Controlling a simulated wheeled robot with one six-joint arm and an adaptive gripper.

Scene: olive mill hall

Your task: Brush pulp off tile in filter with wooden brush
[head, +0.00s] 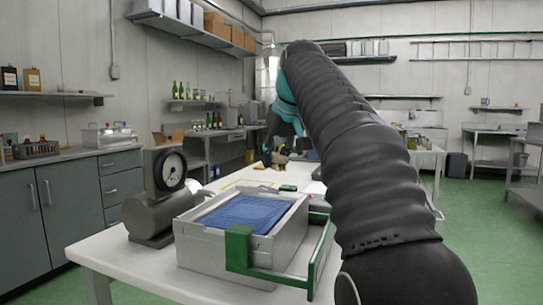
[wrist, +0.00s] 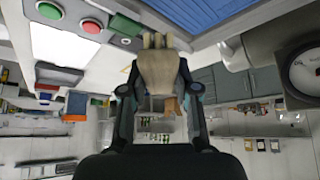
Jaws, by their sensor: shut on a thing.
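My gripper (head: 272,161) is beyond the filter in the head view, above the far part of the white table. In the wrist view my gripper (wrist: 159,92) has its two fingers closed on the sides of a pale wooden brush (wrist: 158,68), whose stubby end points up in the picture. The brush (head: 281,157) shows small in the head view. The filter (head: 284,228) is an open grey metal box near the table's front. A ribbed blue tile (head: 245,213) lies inside it and also shows in the wrist view (wrist: 195,8). The brush is apart from the tile. I cannot make out pulp.
A pressure gauge on a grey cylinder (head: 150,216) stands left of the filter. A green handle frame (head: 239,249) sticks out at its front right. A panel with green (wrist: 50,10) and red (wrist: 91,25) buttons lies near the brush.

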